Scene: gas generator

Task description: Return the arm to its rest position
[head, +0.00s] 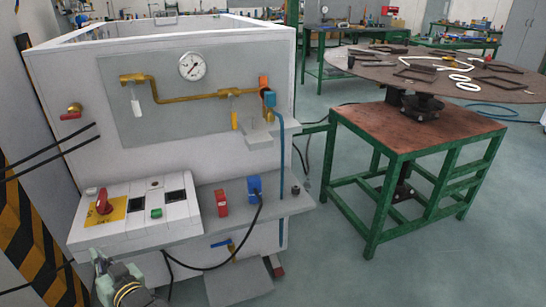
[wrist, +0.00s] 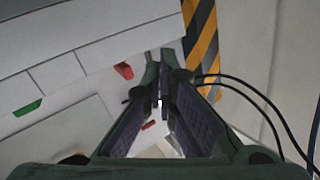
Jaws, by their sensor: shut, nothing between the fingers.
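My gripper (wrist: 160,98) shows in the wrist view with its two dark fingers drawn together at the tips, nothing between them. In the head view, part of my arm shows at the bottom left, in front of the control panel (head: 150,228) of the white gas generator (head: 75,80). The panel carries a red rotary switch on a yellow plate (head: 104,204) and a green button (head: 156,213). In the wrist view, a red part (wrist: 124,70) and a green part (wrist: 27,107) lie left of the fingers, apart from them.
A pressure gauge (head: 192,66) and brass piping (head: 185,97) are on the generator's front. Black cables (wrist: 250,95) run right of my fingers beside a yellow-black striped strip (wrist: 200,45). A green-framed table (head: 415,133) stands right, with open floor before it.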

